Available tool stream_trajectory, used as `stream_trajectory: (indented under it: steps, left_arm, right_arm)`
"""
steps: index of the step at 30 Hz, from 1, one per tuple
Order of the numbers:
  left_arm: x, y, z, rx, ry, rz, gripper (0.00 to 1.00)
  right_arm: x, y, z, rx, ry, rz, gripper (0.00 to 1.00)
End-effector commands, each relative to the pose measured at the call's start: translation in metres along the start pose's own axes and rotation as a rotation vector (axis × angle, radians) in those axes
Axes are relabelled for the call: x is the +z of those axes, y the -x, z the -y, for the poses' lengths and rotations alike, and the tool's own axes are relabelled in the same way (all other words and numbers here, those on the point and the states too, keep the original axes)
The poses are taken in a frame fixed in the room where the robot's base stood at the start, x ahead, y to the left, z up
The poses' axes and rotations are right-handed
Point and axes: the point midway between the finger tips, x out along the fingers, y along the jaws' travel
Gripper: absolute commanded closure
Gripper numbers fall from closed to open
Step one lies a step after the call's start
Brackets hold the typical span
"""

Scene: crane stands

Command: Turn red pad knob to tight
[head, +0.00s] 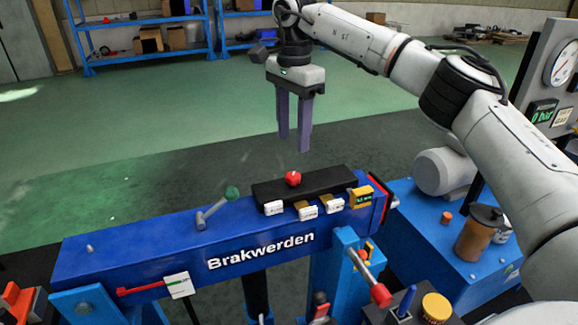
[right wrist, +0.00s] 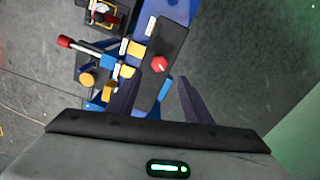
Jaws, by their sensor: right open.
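The red knob (head: 293,178) sits on top of a black pad (head: 325,182) on the blue beam marked Brakwerden. It also shows in the right wrist view (right wrist: 159,63), ahead of the fingers. My right gripper (head: 293,143) is above the knob in the head view, with its purple fingers apart and pointing down. The fingers (right wrist: 156,92) are open and empty in the right wrist view, and a gap lies between them and the knob. My left gripper is not in view.
A green-tipped lever (head: 231,193) stands on the beam left of the pad. White and yellow tags (head: 307,211) hang along the pad's front. A red-ended handle (head: 380,293) juts out in front. A gauge panel (head: 560,65) stands at the right. Blue shelves (head: 150,35) are far behind.

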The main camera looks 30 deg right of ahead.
Motion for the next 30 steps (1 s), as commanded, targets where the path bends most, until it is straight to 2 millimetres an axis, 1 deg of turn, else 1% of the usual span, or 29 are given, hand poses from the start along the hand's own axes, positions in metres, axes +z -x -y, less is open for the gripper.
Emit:
stream_trajectory:
  steps: [2,5,12,15,18,22,30]
  left_arm:
    - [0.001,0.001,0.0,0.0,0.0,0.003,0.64]
    - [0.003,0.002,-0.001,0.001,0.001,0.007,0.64]
    - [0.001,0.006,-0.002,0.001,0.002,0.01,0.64]
    - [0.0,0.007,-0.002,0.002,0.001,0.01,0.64]
    - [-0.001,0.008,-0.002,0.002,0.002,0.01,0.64]
    - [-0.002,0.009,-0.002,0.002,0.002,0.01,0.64]
    - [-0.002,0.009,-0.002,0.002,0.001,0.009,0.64]
  right_arm:
    - [-0.004,-0.005,-0.002,0.008,-0.002,-0.008,0.54]
    - [-0.003,-0.021,-0.002,0.009,0.0,-0.007,0.54]
    - [-0.002,-0.066,-0.002,0.009,-0.001,-0.005,0.54]
    - [-0.002,-0.08,-0.002,0.007,-0.001,-0.004,0.54]
    - [-0.002,-0.091,-0.002,0.006,-0.001,-0.004,0.54]
    - [-0.002,-0.099,-0.002,0.004,-0.001,-0.003,0.54]
    - [-0.001,-0.1,-0.002,0.003,-0.001,-0.003,0.54]
